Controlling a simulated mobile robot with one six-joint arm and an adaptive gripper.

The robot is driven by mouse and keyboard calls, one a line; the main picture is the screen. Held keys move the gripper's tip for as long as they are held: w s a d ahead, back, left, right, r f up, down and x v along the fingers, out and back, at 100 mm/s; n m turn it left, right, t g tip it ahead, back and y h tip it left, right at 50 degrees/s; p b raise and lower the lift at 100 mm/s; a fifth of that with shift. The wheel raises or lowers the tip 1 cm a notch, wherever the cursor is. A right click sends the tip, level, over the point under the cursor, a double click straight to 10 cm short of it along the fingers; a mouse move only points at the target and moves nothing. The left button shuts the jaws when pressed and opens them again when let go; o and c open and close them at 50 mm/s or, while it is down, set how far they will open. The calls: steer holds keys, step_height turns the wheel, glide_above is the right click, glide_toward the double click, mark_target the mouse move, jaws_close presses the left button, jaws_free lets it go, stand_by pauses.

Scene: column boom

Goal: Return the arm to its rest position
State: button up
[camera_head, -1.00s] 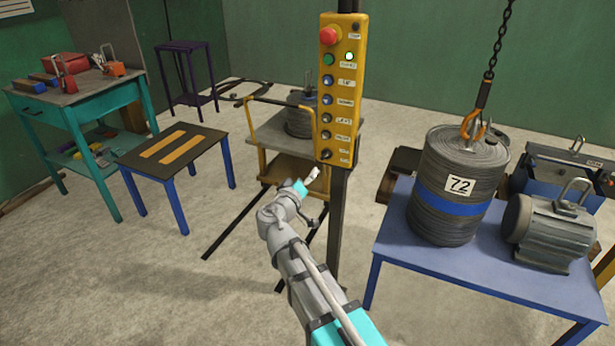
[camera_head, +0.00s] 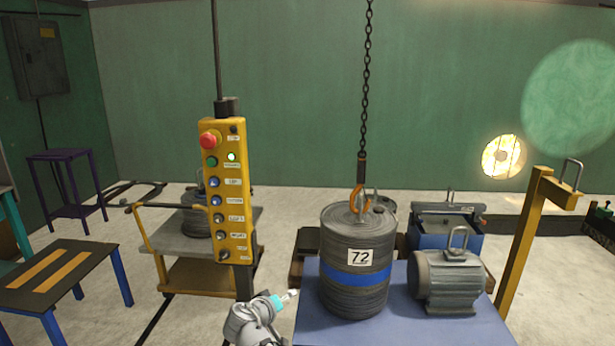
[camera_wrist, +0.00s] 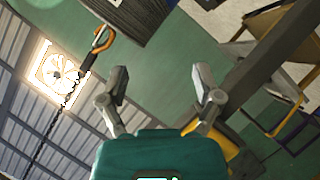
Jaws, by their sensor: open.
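My gripper (camera_head: 288,296) shows at the bottom of the head view, to the left of the blue table and below the yellow control pendant (camera_head: 225,190). It is small there, and the rest of my arm runs out of the bottom edge. In the wrist view my gripper (camera_wrist: 161,90) has its two fingers spread apart with nothing between them. The pendant has a red knob at its top, a lit green lamp and several buttons. In the wrist view, part of the yellow pendant shows behind the right finger.
A drum marked 72 (camera_head: 358,275) stands on the blue table (camera_head: 420,328) beside a grey motor (camera_head: 447,280). An orange hook (camera_head: 361,197) on a chain (camera_head: 366,90) hangs at its top. A cart (camera_head: 185,270) and a striped table (camera_head: 60,270) stand left. Floor shows between them.

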steer(key=s+d+f+m+g, duration=0.1)
steer(key=s+d+f+g, duration=0.2)
steer(key=d, duration=0.5)
steer(key=s+d+f+m+g, duration=0.2)
steer(key=d+f+g, duration=0.2)
steer(key=d, duration=0.3)
steer(key=s+d+f+g+y, duration=0.4)
steer(key=s+d+g+y, duration=0.15)
steer(key=s+d, duration=0.35)
step_height(320, 180, up, 20)
steer(key=p, duration=2)
steer(key=shift+s+a+m, duration=0.15)
steer(key=shift+a+m, duration=0.05)
steer(key=shift+m, duration=0.2)
steer(key=shift+t+y, duration=0.25)
